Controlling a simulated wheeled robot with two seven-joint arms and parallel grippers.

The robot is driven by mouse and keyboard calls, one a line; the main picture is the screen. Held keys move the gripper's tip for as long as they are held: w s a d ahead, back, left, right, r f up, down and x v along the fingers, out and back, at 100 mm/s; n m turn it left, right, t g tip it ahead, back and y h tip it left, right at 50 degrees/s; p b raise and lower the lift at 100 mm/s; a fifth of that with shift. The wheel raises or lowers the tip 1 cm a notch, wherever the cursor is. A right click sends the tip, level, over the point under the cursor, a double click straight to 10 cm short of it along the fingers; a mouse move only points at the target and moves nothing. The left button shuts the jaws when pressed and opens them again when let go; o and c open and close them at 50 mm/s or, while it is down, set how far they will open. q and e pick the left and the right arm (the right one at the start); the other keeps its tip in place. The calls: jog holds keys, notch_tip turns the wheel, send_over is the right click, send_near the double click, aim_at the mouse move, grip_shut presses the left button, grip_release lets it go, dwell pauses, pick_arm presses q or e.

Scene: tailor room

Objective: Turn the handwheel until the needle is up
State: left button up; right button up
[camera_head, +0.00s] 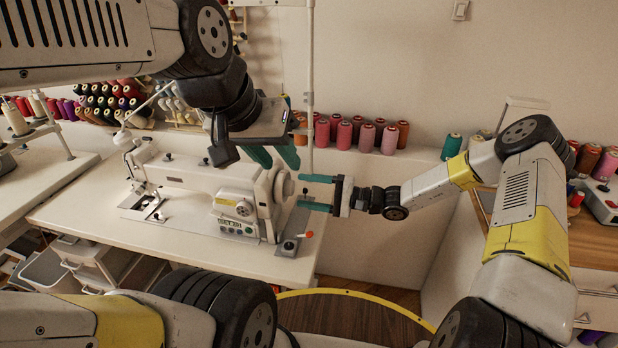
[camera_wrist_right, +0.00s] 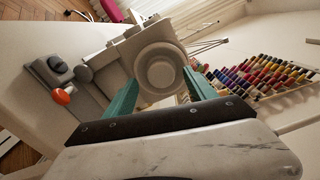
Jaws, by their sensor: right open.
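The white sewing machine (camera_head: 190,176) stands on a white table, with its handwheel (camera_head: 283,187) at its right end. The round pale handwheel also fills the middle of the right wrist view (camera_wrist_right: 160,72). My right gripper (camera_head: 303,192) is open and faces the handwheel from the right. In the right wrist view its teal fingers (camera_wrist_right: 160,90) appear one on each side of the wheel, with no clear contact. My left gripper (camera_head: 277,158) is open and empty above and behind the machine's right end. The needle area (camera_head: 142,190) is at the machine's left end; the needle's height is too small to tell.
A small box with a red knob (camera_head: 290,246) sits at the table's right corner, below the right gripper. Thread spools (camera_head: 366,138) line the ledge behind. A wooden bench (camera_head: 597,240) stands at right. Floor shows between the tables.

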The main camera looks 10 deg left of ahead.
jog(key=d, duration=0.5)
jog(key=s+d+r+n+t+h, duration=0.3)
jog(key=s+d+r+t+h, duration=0.2)
jog(key=s+d+r+h, duration=1)
jog(key=s+d+r, duration=0.7)
jog(key=s+r, duration=0.1)
jog(key=r, duration=0.2)
jog(key=shift+s+d+r+n+t+h, duration=0.2)
jog(key=shift+s+d+n+t+h, duration=0.1)
jog(key=shift+d+n, duration=0.1)
jog(key=shift+c, duration=0.5)
